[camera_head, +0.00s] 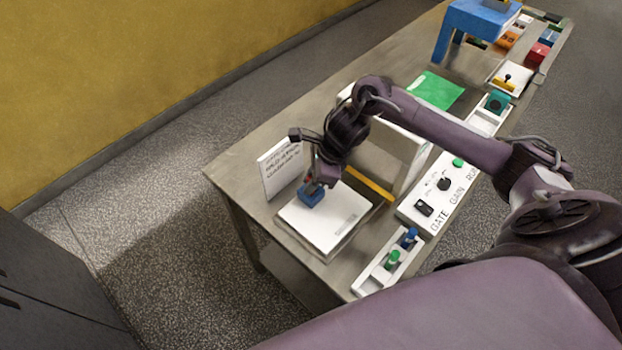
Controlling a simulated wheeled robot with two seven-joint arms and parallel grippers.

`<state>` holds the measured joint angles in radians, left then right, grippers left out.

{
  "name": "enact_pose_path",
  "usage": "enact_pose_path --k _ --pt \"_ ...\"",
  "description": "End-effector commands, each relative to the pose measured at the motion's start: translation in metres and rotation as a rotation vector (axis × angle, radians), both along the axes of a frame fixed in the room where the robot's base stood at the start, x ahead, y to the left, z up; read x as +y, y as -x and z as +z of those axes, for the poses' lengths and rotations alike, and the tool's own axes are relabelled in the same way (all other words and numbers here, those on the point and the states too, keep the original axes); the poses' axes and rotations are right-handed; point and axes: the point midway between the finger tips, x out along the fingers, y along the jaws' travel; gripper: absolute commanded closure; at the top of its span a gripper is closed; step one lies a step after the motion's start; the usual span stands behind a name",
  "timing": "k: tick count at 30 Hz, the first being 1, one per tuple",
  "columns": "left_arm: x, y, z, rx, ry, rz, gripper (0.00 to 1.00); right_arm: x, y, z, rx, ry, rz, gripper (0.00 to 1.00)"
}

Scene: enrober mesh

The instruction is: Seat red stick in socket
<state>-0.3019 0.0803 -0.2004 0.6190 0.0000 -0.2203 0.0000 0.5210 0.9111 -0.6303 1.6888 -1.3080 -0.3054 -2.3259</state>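My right gripper (316,178) points down above a small blue block (312,196) that stands on a white plate (318,228). A small bit of red, seemingly the red stick (309,181), shows at the fingertips just over the block. The fingers look closed around it and hide most of it. I cannot tell whether the stick's lower end is inside the blue block or just above it. My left gripper is out of view.
A white sign with writing (280,168) stands left of the plate. A white upright panel (408,150) and a yellow bar (369,184) are behind it. A control panel (443,190) and a tray with green and blue pegs (378,277) lie to the right.

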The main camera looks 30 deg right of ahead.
Motion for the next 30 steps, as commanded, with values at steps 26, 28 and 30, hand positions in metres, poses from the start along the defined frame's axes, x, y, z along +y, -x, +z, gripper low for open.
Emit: enact_pose_path --k 26,28,30 --pt "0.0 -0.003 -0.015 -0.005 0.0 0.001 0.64 -0.025 0.01 0.066 -0.007 0.006 0.0 0.61" --pt "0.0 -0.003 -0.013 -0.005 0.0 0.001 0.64 -0.03 0.012 0.08 -0.007 0.006 0.0 0.61" --pt "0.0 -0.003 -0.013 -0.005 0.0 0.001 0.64 -0.034 0.015 0.092 -0.005 0.006 -0.001 0.61"
